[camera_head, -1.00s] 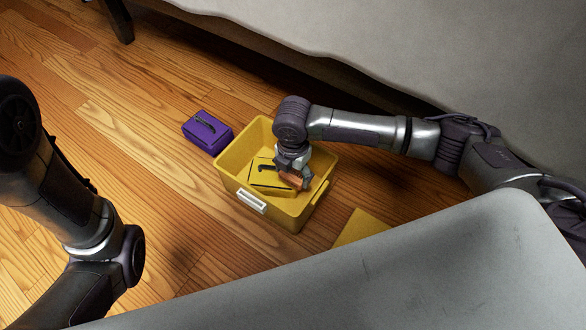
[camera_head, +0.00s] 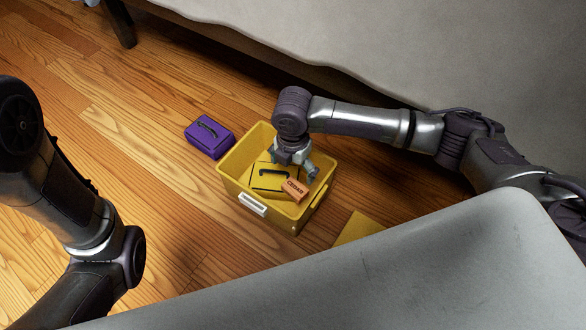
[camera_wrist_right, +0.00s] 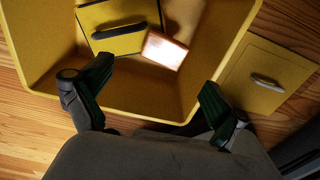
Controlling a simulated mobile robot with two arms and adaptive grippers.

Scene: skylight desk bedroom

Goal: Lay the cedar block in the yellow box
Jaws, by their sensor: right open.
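The cedar block (camera_head: 294,189), an orange-brown brick with dark lettering, lies inside the yellow box (camera_head: 233,178), beside a yellow case with a black handle (camera_head: 268,183). In the right wrist view the block (camera_wrist_right: 164,50) looks brightly lit and touches or nearly touches the case (camera_wrist_right: 113,22); I cannot tell if it rests partly on it. My right gripper (camera_head: 303,171) is above the box, open and empty, apart from the block. Its two fingers (camera_wrist_right: 150,92) stand wide apart in the wrist view. My left arm shows at the left, but its gripper is out of view.
A purple case (camera_head: 209,136) with a dark handle lies on the wooden floor, left of the box. A flat yellow piece (camera_head: 358,228) lies right of the box, and the wrist view shows a handle on it (camera_wrist_right: 266,80). A bed stands behind; a grey surface fills the front.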

